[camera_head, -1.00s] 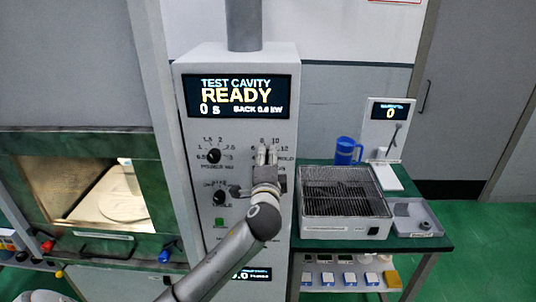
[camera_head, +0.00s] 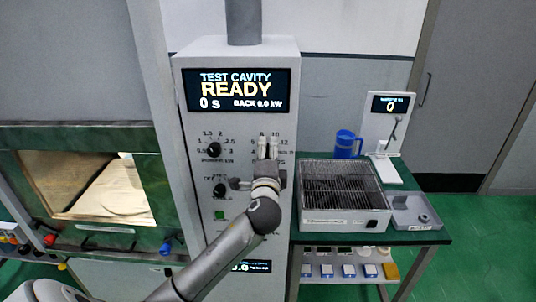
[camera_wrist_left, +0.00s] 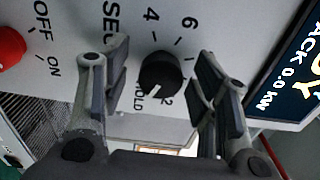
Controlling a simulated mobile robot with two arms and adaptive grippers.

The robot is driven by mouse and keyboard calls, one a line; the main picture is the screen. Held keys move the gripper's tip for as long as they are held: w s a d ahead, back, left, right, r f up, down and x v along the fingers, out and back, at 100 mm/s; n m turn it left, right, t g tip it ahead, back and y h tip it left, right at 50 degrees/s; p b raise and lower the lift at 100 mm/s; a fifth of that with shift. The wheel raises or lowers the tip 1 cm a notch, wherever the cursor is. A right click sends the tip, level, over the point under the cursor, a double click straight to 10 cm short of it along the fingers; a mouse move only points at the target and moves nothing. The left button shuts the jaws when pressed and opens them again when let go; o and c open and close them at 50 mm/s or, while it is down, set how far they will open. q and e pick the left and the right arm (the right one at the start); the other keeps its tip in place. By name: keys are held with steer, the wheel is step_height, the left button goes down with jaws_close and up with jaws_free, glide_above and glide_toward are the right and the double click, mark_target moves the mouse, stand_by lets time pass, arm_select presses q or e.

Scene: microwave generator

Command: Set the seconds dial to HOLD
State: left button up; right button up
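The seconds dial (camera_wrist_left: 160,72) is a black round knob on the white panel in the left wrist view. Its white pointer mark lies near the HOLD (camera_wrist_left: 144,103) and 2 labels; I cannot tell exactly which it meets. My left gripper (camera_wrist_left: 160,85) is open, with one finger on each side of the knob. I cannot tell whether either finger touches it. In the head view my left gripper (camera_head: 267,148) is in front of the control panel (camera_head: 236,132) and hides the knob, with scale numbers showing around the fingertips. My right gripper is not in view.
A second dial (camera_head: 214,149), a lower dial (camera_head: 219,190) and a green button (camera_head: 219,215) sit left of my gripper. The panel display (camera_head: 237,90) reads READY, 0 s. A table with a wire-topped box (camera_head: 345,220) and a blue jug (camera_head: 346,145) stands right.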

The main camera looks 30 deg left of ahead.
arm_select(q)
steer(key=shift+s, duration=0.1)
steer(key=v, duration=1.2)
steer(key=shift+a, duration=0.1)
